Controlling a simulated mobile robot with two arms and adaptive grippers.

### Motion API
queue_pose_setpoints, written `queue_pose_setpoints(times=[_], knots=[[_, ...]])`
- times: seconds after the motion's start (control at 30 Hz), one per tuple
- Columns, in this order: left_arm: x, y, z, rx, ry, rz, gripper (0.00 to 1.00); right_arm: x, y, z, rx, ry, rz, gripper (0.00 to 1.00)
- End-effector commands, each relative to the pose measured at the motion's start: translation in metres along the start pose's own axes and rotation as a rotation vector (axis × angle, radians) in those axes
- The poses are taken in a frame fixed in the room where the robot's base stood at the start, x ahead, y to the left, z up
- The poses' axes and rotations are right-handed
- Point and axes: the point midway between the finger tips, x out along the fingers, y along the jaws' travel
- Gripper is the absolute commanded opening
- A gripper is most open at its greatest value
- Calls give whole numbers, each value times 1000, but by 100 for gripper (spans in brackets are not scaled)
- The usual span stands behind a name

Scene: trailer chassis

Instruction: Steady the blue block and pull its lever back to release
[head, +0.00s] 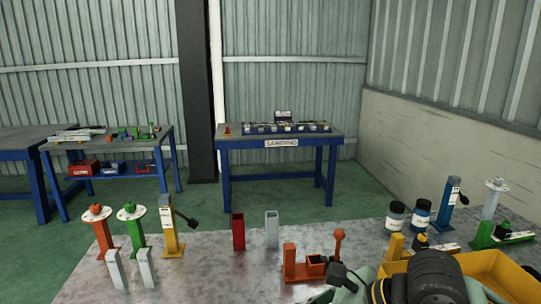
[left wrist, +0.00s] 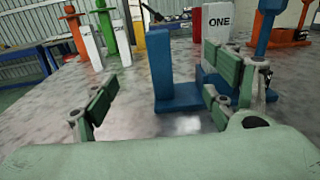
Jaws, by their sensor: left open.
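The blue block (left wrist: 185,104) is in the left wrist view, with a tall post on its left and a low base. Its blue lever (left wrist: 264,32) rises at the right of the base; the top is cut off by the picture edge. My left gripper (left wrist: 162,72) is open and empty, with the block ahead between its fingers in the picture. The right finger hides part of the base and lever foot. I cannot tell whether it touches. I do not see the blue block in the head view, where my arm fills the lower right.
A similar orange block with lever (head: 289,258) stands on the table. Red (head: 238,232) and white (head: 272,230) holders stand behind it. Orange, green and yellow stands are at left. A yellow bin (head: 508,268) and two jars are at right.

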Motion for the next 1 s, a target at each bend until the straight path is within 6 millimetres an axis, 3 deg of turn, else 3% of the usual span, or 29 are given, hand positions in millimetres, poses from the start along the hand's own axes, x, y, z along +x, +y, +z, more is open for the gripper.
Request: queue_pose_setpoints(times=[0.6,1.0], knots=[[-104,0,-1,1,3,-2,78,0,0,0,0,0,0,0],[-114,0,0,-1,-1,-1,78,0,0,0,0,0,0,0]])
